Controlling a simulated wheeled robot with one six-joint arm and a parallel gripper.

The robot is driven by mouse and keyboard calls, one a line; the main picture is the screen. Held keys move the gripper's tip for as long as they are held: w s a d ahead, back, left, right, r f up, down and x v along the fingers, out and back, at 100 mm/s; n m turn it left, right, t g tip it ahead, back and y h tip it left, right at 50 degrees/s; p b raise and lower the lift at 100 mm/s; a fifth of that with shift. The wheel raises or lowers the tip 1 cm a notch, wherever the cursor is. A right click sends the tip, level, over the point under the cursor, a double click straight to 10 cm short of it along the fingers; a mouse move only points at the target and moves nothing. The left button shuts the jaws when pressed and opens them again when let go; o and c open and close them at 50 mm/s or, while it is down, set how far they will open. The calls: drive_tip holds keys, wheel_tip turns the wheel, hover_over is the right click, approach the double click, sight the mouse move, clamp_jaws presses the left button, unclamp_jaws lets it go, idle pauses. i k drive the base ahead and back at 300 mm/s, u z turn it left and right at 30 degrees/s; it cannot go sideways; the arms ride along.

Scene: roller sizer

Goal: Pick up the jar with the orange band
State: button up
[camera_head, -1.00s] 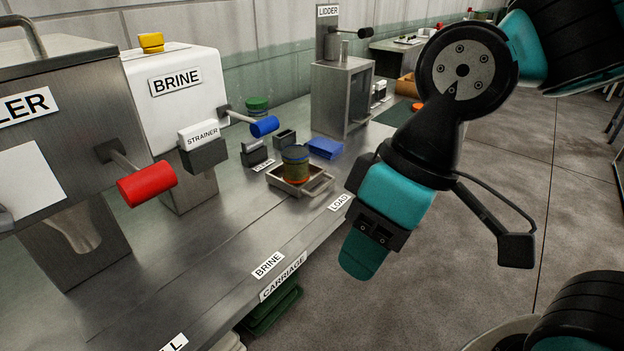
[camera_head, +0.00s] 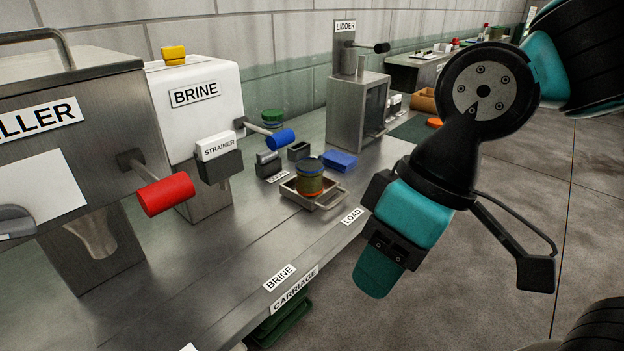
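My gripper (camera_head: 379,274) hangs in front of the counter's front edge, to the right of and nearer than the tray jar. Its teal finger overlaps in this view, so its opening is hidden. No object shows in it.
The BRINE machine (camera_head: 205,115) has a blue-handled lever (camera_head: 281,139). A red-handled lever (camera_head: 165,194) sticks out at left. The LIDDER (camera_head: 357,105) stands behind the tray, and a blue block (camera_head: 340,161) lies beside it.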

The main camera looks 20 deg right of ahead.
sight(309, 164)
drive_tip(key=z, duration=0.7)
drive_tip(key=i, duration=1.15)
drive_tip(key=u, duration=0.6)
